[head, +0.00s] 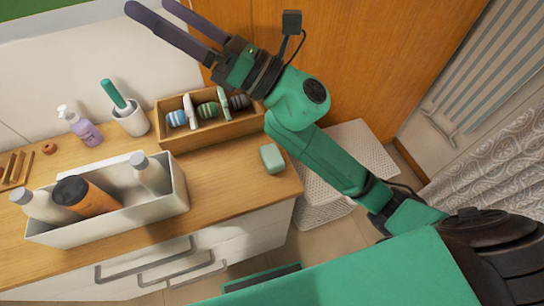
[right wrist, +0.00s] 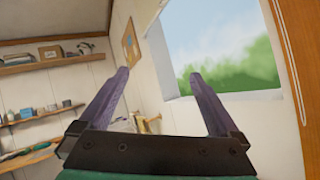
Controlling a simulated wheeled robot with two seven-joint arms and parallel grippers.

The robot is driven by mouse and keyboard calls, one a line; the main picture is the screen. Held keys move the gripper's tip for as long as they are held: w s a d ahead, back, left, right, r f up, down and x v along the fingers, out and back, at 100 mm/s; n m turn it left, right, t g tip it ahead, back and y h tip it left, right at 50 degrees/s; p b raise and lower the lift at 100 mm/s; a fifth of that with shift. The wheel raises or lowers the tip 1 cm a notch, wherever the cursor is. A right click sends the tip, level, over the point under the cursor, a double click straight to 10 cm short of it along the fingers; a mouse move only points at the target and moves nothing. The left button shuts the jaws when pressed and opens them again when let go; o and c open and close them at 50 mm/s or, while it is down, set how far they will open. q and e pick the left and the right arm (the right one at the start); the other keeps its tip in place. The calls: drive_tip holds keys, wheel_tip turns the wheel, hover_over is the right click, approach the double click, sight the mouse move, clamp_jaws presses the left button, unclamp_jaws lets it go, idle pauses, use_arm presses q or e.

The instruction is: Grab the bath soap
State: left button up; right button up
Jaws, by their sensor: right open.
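A pale green bar of bath soap (head: 272,158) lies on the wooden counter top near its right front corner, in the head view. My right gripper (head: 149,7) is raised at the top of the head view, above and behind the counter, well apart from the soap. Its two long dark fingers are spread, with nothing between them. The right wrist view shows the same open fingers (right wrist: 159,75) against a wall and window; the soap is not in that view. My left gripper is not in view.
A wooden box (head: 215,132) with several small items stands just behind the soap. A white bin (head: 110,225) with bottles is at the front left. A purple pump bottle (head: 83,128) and a white cup (head: 131,120) stand behind.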

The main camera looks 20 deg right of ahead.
drive_tip(key=s+a+f+n+g, duration=0.3)
drive_tip(key=s+a+n+g, duration=0.3)
drive_tip(key=n+g, duration=0.55)
drive_tip(key=n+h, duration=1.8)
drive_tip(key=h, duration=0.3)
approach(275, 162)
drive_tip(key=shift+g, duration=0.45)
drive_tip(key=f+p, duration=0.2)
drive_tip(key=f, duration=0.1)
drive_tip(key=f+p, duration=0.2)
drive_tip(key=f, duration=0.1)
drive_tip(key=f+p, duration=0.2)
drive_tip(key=f, duration=0.1)
drive_tip(key=shift+w+d+f, duration=0.15)
drive_tip(key=shift+w+f, duration=0.25)
drive_tip(key=shift+f, duration=0.2)
drive_tip(key=c, duration=1.5)
